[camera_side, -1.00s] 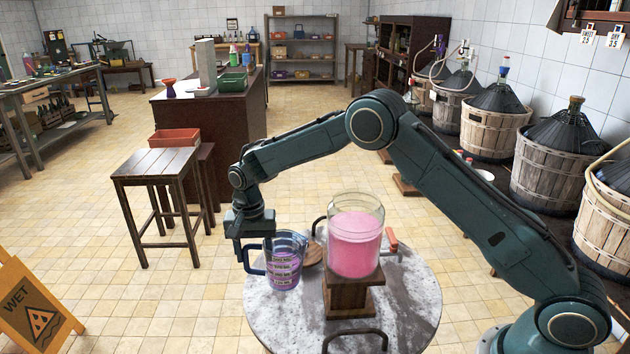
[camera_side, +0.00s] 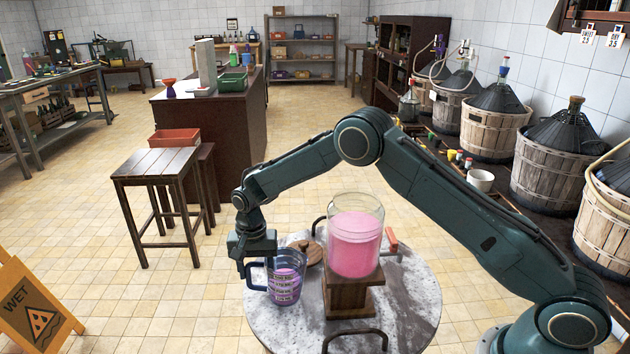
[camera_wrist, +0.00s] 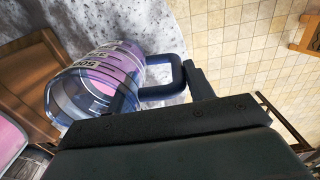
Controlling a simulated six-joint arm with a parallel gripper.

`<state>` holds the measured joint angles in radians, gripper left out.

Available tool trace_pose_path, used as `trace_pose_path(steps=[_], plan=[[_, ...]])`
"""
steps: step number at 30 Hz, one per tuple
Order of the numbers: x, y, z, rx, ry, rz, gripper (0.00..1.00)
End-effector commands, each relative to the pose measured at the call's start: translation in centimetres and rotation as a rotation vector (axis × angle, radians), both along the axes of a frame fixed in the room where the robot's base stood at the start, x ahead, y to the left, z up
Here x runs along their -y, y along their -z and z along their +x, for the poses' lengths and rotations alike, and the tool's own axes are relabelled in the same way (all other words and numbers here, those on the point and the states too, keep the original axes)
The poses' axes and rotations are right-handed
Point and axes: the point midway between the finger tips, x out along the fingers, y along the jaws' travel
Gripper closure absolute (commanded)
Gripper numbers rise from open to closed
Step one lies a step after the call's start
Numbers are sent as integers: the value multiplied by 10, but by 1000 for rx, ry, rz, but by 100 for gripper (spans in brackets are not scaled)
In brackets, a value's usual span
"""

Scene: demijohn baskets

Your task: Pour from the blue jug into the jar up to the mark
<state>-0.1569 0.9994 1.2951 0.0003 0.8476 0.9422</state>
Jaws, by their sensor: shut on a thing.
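The blue jug (camera_side: 287,281) is see-through, with white markings and purple-pink liquid in its lower part. It is upright at the left of the round table, beside the jar. My gripper (camera_side: 250,275) is shut on its handle at the left. The jar (camera_side: 355,237) is clear glass, holds pink liquid to roughly three quarters, and stands on a wooden block (camera_side: 347,296). I cannot make out a mark on the jar. In the wrist view the jug (camera_wrist: 97,80) shows with its handle (camera_wrist: 165,78) towards my gripper. I cannot tell if the jug touches the table.
A round wooden lid (camera_side: 307,253) lies on the grey round table (camera_side: 405,300) behind the jug. A red-handled thing (camera_side: 391,240) is right of the jar. A dark curved handle (camera_side: 355,337) is at the table's front. A stool (camera_side: 160,170) stands at the left.

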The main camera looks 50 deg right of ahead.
Motion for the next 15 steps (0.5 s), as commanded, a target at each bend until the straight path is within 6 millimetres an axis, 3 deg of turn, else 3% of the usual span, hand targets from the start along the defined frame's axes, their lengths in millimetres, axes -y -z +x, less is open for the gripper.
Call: trace_pose_path(steps=[2,3,6,15], plan=[[0,-1,1,3,0,0,96],[0,0,0,0,0,0,46],[0,0,0,0,0,0,26],[0,0,0,0,0,0,26]])
